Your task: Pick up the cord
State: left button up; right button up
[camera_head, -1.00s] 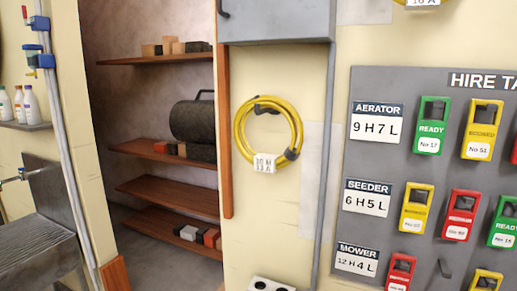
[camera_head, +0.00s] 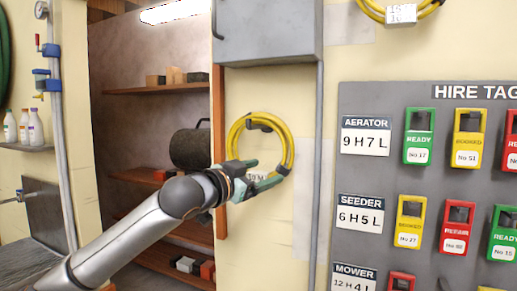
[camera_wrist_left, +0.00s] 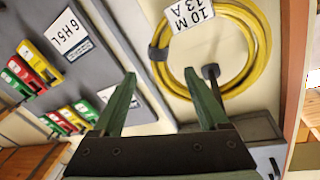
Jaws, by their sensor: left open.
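The cord (camera_head: 291,140) is a yellow coil with dark ties and a white tag, hanging on the cream wall. In the left wrist view the coil (camera_wrist_left: 264,50) shows large, with its tag (camera_wrist_left: 191,12) reading 10 M 13 A. My left gripper (camera_head: 268,167) is open in front of the coil's lower part and partly covers the tag. In the left wrist view a dark tie on the coil's rim appears between and beyond the open fingertips (camera_wrist_left: 160,73). I cannot tell whether the fingers touch the cord. My right gripper is not in view.
A second yellow cord (camera_head: 376,10) hangs at the top right. A grey cabinet (camera_head: 267,32) is above the coil, and a grey conduit (camera_head: 318,150) runs down beside it. A tag board (camera_head: 372,98) stands right, shelves (camera_head: 160,90) left.

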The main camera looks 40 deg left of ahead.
aim_at(282, 163)
pick_arm(q)
jog(key=w+p, duration=0.1)
jog(key=w, duration=0.3)
jog(key=shift+r, duration=0.1)
jog(key=shift+w, duration=0.4)
jog(key=w, duration=0.1)
jog(key=w+p, duration=0.1)
jog(key=w, duration=0.2)
jog(key=shift+w+r, duration=0.1)
jog(key=shift+r, duration=0.15)
jog(key=shift+w+f, duration=0.1)
jog(key=shift+w, duration=0.25)
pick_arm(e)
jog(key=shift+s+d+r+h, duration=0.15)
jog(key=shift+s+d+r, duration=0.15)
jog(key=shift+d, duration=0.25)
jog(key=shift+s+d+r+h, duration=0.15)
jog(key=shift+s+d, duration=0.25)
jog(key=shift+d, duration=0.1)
pick_arm(q)
grip_shut()
jog(key=shift+p, duration=0.3)
